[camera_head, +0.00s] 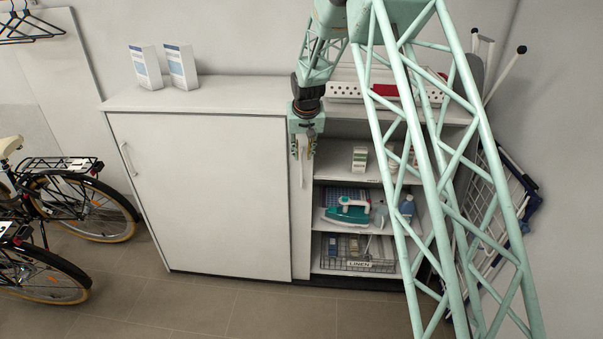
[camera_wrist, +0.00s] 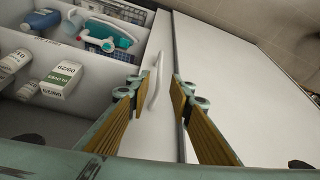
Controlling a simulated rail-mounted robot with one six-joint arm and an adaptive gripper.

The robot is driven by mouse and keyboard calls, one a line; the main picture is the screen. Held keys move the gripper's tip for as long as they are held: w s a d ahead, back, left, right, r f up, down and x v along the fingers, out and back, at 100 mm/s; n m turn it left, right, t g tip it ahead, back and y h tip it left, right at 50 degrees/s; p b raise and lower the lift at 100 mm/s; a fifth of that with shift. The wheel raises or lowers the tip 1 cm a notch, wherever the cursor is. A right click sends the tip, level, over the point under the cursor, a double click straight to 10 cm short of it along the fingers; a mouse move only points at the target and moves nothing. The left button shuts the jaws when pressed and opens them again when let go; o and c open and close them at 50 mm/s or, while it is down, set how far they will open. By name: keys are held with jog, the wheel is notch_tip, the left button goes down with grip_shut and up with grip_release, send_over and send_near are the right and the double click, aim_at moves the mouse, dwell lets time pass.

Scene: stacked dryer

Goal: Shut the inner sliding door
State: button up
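The white inner sliding door (camera_head: 301,256) shows as a narrow strip at the right edge of the outer door (camera_head: 205,200), most of it hidden behind that door. The right half of the cabinet stands open. In the wrist view the inner door (camera_wrist: 150,139) carries a pale upright bar handle (camera_wrist: 155,82). My gripper (camera_head: 303,155) is in front of this strip at handle height. In the wrist view my gripper (camera_wrist: 158,84) is open, its two fingers apart on either side of the handle. I cannot tell whether either finger touches it.
Open shelves hold small boxes (camera_head: 360,158), a teal iron (camera_head: 347,211), a blue bottle (camera_head: 407,206) and a wire basket (camera_head: 358,253). Two cartons (camera_head: 181,66) stand on the cabinet top (camera_head: 215,95). Bicycles (camera_head: 75,205) are at left, a drying rack (camera_head: 500,205) at right.

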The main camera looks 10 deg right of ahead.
jog(key=b, duration=0.1)
send_over(302, 185)
jog(key=shift+w+f, duration=0.15)
jog(key=shift+f, duration=3)
jog(key=shift+w+f, duration=0.15)
jog(key=shift+f, duration=2.95)
jog(key=shift+c, duration=0.5)
grip_shut()
